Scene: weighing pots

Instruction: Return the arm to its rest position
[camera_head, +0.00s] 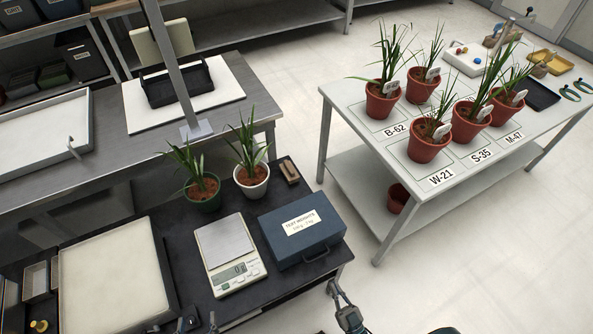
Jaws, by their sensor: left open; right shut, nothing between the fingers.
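My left gripper (198,322) shows only in part at the bottom edge, in front of the dark bench; its fingers are apart. My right gripper (335,287) is at the bottom, right of the bench's front corner, over the floor, shut and empty. A digital scale (245,273) stands on the dark bench, with its bare plate (224,240) and a display that seems to read 0. Behind it stand a plant in a green pot (203,197) and a plant in a white pot (252,181). Neither gripper touches a pot.
A blue test weights case (302,231) sits right of the scale, near my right gripper. A pale tray (115,275) lies left of it. Several terracotta pots (430,146) stand on the white table (385,185). Open floor (480,270) lies at the lower right.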

